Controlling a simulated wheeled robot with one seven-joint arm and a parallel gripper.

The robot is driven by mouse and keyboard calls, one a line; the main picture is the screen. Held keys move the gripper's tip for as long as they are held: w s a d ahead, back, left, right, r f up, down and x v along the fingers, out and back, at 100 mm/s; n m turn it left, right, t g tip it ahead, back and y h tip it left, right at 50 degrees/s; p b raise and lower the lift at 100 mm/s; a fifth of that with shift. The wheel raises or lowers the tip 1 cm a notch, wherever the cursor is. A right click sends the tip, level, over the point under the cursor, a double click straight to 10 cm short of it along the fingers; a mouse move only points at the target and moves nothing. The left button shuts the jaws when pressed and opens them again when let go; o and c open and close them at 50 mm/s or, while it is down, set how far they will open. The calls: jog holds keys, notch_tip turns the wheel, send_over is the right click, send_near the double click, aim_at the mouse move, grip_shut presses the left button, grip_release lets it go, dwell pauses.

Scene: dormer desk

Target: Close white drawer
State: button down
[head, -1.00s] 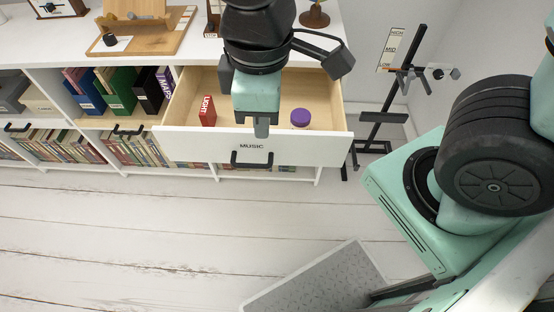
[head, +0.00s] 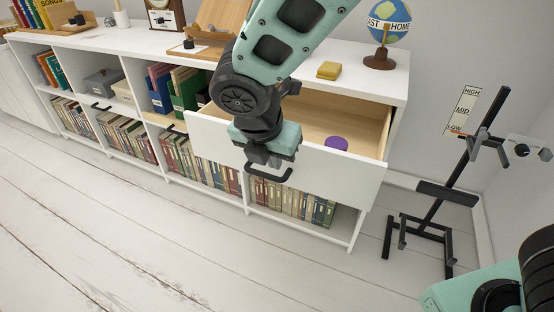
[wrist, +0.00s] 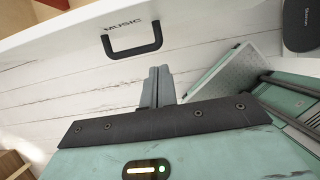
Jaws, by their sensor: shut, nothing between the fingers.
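The white drawer (head: 335,174) is pulled out of the right end of the white cabinet, with its wooden inside showing. A purple round thing (head: 336,143) is inside it. Its dark handle (head: 268,176) is on the front face; in the wrist view the handle (wrist: 133,42) sits below the word MUSIC. My gripper (head: 265,158) is at the drawer front, just above the handle in the head view. In the wrist view its fingers (wrist: 158,80) are together and empty, pointing toward the drawer front. Whether they touch it, I cannot tell. My arm hides the drawer's left part.
The cabinet top (head: 375,62) holds a globe (head: 388,30) and a yellow block (head: 329,70). A black stand (head: 440,190) with a HIGH/MID/LOW sign stands right of the cabinet. Open shelves of books lie below and left. The white plank floor (head: 120,215) in front is clear.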

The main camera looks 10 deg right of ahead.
aim_at(288, 170)
jog(key=w+d+f, duration=0.1)
jog(key=f, duration=0.1)
jog(key=w+d+f+b, duration=0.1)
jog(key=w+f, duration=0.1)
jog(key=w+d+f+b, duration=0.1)
jog(key=f, duration=0.1)
jog(key=shift+w+f, duration=0.15)
jog(key=shift+w+d, duration=0.4)
jog(key=shift+w, duration=0.1)
jog(key=shift+d, duration=0.1)
jog(key=shift+w+d+r+p, duration=0.2)
jog(key=shift+w+d+p, duration=0.15)
jog(key=shift+w+p, duration=0.15)
jog(key=w+d+p, duration=0.4)
jog(key=w, duration=0.2)
jog(key=w+d+p, duration=0.5)
jog(key=w, duration=0.2)
jog(key=w+d+p, duration=0.5)
jog(key=w, duration=0.1)
jog(key=shift+w+f, duration=0.1)
jog(key=shift+w, duration=0.15)
jog(key=shift+w+d, duration=0.15)
jog(key=shift+d, duration=0.1)
